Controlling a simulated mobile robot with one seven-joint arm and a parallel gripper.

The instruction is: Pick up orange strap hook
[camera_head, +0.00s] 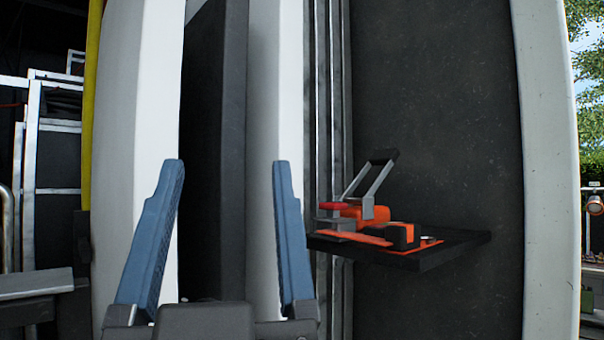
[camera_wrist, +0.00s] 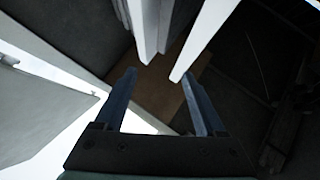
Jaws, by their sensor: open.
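An orange strap with a grey metal ratchet (camera_head: 374,212) lies on a small black shelf (camera_head: 455,247), right of centre in the head view. Its grey handle stands up at a tilt, and a red part shows at its left. I cannot tell for certain which piece is the hook; a dark end piece (camera_head: 401,236) sits at the front. My gripper (camera_head: 228,168) is open and empty, with two blue fingers, left of the shelf and apart from it. The wrist view shows the gripper (camera_wrist: 160,85) too, pointing at white and dark panels. The strap is not seen there.
White upright panels (camera_head: 275,110) and a dark panel (camera_head: 215,150) stand behind my fingers. A dark wall (camera_head: 440,110) rises behind the shelf. A yellow pole (camera_head: 92,90) and a metal rack (camera_head: 35,150) are at the left. Open space shows in front of the shelf.

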